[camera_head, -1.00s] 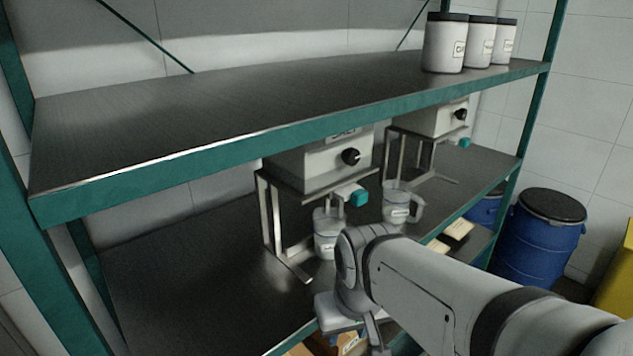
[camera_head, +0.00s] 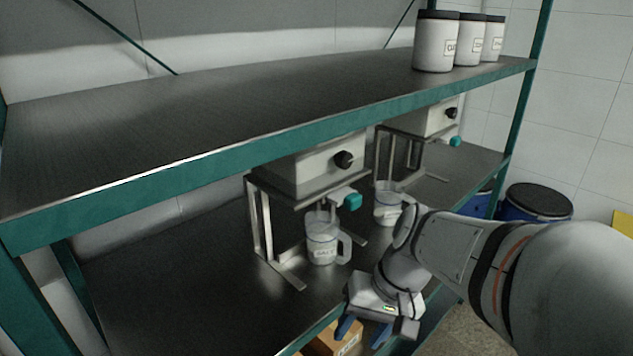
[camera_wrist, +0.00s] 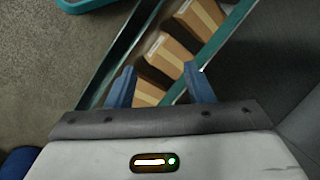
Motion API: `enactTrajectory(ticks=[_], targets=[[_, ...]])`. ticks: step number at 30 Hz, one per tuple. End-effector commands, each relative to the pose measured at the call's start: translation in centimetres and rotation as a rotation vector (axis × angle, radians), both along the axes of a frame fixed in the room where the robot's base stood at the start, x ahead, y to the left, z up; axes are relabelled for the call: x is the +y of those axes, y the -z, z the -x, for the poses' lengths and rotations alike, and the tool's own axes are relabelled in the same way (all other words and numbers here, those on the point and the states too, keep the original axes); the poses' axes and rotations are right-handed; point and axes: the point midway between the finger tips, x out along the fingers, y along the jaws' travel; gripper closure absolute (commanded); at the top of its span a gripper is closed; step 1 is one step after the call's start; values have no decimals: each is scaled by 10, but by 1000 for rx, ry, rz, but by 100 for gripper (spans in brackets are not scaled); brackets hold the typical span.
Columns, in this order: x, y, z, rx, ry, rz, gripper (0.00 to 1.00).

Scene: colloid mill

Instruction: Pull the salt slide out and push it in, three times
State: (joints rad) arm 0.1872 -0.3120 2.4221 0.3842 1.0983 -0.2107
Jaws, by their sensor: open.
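The salt dispenser is a grey box (camera_head: 318,165) on a metal stand under the upper shelf. Its slide has a teal knob (camera_head: 353,202) at the front, below the black dial. A clear jug (camera_head: 322,240) labelled SALT stands under it on the lower shelf. My gripper (camera_head: 360,334) is in front of the shelf edge, below and apart from the teal knob. Its blue fingers point down, open and empty. In the wrist view the fingers (camera_wrist: 161,88) are spread above cardboard boxes, and the slide is not visible there.
A second dispenser (camera_head: 425,120) with a teal knob and another jug (camera_head: 388,204) stand behind to the right. The upper shelf's green edge (camera_head: 200,164) overhangs the dispensers. Boxes (camera_wrist: 170,55) lie low down. A blue drum (camera_head: 537,203) stands on the floor at right.

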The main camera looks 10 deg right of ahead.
Motion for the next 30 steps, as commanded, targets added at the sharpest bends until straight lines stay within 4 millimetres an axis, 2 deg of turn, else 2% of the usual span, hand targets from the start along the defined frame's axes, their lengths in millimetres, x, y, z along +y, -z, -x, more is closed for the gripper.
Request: enactTrajectory(ticks=[2,5,8,12,16,20,23,30], targets=[[6,-9,-18,49,68,-203,53],[8,-30,-50,34,140,-471,53],[-6,-56,-87,-53,211,-719,53],[-44,-89,-129,-232,291,-972,53],[-76,-108,-150,-375,338,-1099,53],[-90,-117,-159,-447,355,-1147,53],[-84,-120,-164,-458,356,-1156,53],[-50,-120,-184,-452,354,-1154,53]])
